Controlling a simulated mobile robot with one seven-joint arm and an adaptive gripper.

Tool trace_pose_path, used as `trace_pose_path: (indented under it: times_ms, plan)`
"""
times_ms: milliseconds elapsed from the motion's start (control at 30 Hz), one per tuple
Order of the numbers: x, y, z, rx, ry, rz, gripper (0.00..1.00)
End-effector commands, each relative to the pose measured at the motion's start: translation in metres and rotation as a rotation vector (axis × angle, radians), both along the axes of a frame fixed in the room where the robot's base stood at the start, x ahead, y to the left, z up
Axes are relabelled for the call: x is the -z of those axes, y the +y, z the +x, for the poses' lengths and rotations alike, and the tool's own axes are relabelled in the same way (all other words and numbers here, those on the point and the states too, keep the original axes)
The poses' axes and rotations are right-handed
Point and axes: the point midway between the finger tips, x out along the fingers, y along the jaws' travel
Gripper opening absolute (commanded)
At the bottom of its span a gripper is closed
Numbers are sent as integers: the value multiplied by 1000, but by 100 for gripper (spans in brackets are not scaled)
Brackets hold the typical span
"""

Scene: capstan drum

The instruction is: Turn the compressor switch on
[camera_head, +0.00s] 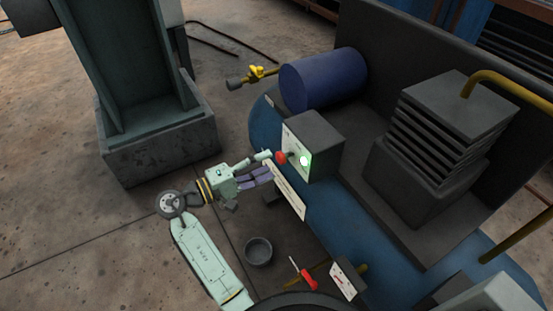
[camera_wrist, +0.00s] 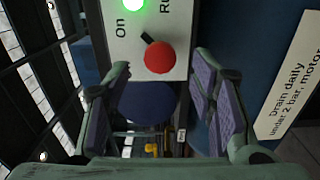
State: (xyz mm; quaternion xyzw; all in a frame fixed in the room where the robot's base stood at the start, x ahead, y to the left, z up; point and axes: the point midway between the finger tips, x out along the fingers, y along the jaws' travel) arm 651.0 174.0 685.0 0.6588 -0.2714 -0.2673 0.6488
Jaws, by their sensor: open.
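The compressor switch is a red ball knob (camera_wrist: 159,57) on a short black lever, on the pale face of a grey control box (camera_head: 319,141). The knob also shows in the head view (camera_head: 281,157). A green lamp (camera_head: 305,160) on the same face is lit, and it shows at the top edge of the wrist view (camera_wrist: 132,4). The lever's base points toward the word "On"; the label beside it is cut off at "Ru". My gripper (camera_head: 268,164) is open, just left of the knob in the head view. In the wrist view the knob appears between its purple-padded fingers, with nothing gripped.
A blue tank (camera_head: 323,79) lies behind the box, with a yellow valve (camera_head: 257,73) at its left. A finned block (camera_head: 440,140) stands at the right. A white drain label (camera_wrist: 292,80) is beside the fingers. A red-handled lever (camera_head: 304,277) and a round cup (camera_head: 258,251) are below.

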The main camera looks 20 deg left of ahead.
Motion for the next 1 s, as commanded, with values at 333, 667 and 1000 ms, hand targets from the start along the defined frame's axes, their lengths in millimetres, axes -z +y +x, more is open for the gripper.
trace_pose_path:
  times_ms: [333,667,1000]
  plan:
    - [0,42,-41,-1,0,0,51]
    - [1,46,-47,1,1,0,51]
    - [1,46,-47,1,1,0,51]
